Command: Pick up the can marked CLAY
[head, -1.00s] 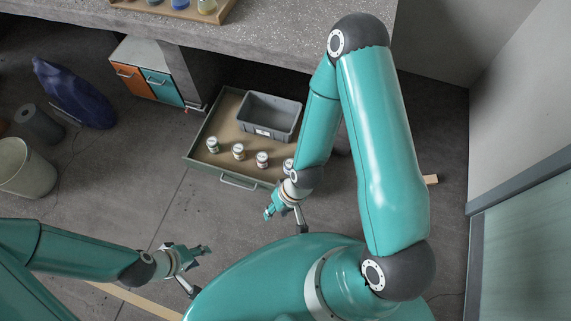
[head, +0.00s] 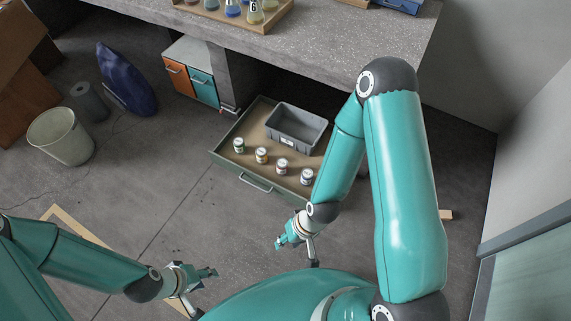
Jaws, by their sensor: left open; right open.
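Several small white-labelled cans stand upright in a row in the open drawer: one with a green band (head: 239,145), an orange-brown one (head: 262,155), a reddish one (head: 282,166) and one at the right end (head: 307,176). Their labels are too small to read, so I cannot tell which is marked CLAY. My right gripper (head: 293,245) is open and empty, in front of the drawer and apart from the cans. My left gripper (head: 199,286) is open and empty, further to the left and nearer to me.
The drawer (head: 229,167) also holds a grey bin (head: 294,127) behind the cans. The concrete bench (head: 330,50) overhangs it, with a tray of flasks (head: 275,20) on top. The floor before the drawer is clear.

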